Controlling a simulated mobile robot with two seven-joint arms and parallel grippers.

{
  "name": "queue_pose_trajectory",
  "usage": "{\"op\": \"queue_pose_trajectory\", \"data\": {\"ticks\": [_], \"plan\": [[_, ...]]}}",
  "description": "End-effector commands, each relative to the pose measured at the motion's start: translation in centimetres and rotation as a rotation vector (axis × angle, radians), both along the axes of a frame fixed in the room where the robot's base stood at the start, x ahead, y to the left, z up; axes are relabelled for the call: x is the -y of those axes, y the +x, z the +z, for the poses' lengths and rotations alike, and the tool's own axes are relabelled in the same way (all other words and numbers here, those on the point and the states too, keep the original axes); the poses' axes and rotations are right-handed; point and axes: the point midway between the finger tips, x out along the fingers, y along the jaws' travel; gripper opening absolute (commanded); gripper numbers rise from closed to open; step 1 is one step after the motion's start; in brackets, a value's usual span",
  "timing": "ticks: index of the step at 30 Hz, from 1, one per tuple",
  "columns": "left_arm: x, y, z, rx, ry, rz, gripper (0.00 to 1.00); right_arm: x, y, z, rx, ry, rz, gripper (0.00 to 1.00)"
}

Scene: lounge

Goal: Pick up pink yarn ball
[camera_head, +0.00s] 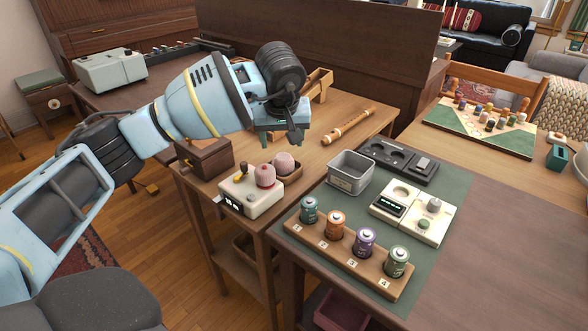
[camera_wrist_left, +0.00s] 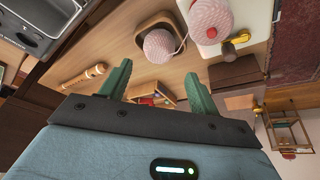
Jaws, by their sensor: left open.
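The other yarn ball (camera_head: 265,176) sits on a cream device (camera_head: 250,197) with a small display, and shows in the left wrist view (camera_wrist_left: 212,18) too. My left gripper (camera_head: 281,137) is open and empty above and behind the balls. In the left wrist view its green fingers (camera_wrist_left: 157,85) are apart, below the tray ball in the picture. My right gripper is not in view.
A brown wooden box (camera_head: 205,158) stands left of the device. A wooden flute (camera_head: 348,127) lies behind the balls. A grey metal bin (camera_head: 350,172) and a rack of several batteries (camera_head: 345,250) stand on the green mat to the right.

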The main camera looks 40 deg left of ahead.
Motion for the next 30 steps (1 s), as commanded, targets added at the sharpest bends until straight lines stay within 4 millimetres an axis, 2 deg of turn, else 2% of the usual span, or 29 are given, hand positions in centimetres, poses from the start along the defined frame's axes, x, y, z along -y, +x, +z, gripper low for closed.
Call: {"op": "queue_pose_trajectory", "data": {"ticks": [1,8,17,23,30], "plan": [[-0.2,0.1,-0.7,-0.003,0.007,0.002,0.62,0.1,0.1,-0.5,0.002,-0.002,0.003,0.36],[-0.4,0.1,-0.6,-0.002,0.014,0.003,0.62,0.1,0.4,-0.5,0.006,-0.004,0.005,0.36],[-0.9,0.7,-2.9,-0.005,0.012,0.003,0.62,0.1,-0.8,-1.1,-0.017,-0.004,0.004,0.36],[-1.0,0.9,-3.2,-0.003,0.013,0.001,0.62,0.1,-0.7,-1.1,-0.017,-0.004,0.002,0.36],[-1.4,1.6,-5.7,-0.006,0.012,0.004,0.62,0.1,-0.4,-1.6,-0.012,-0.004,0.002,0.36]]}}
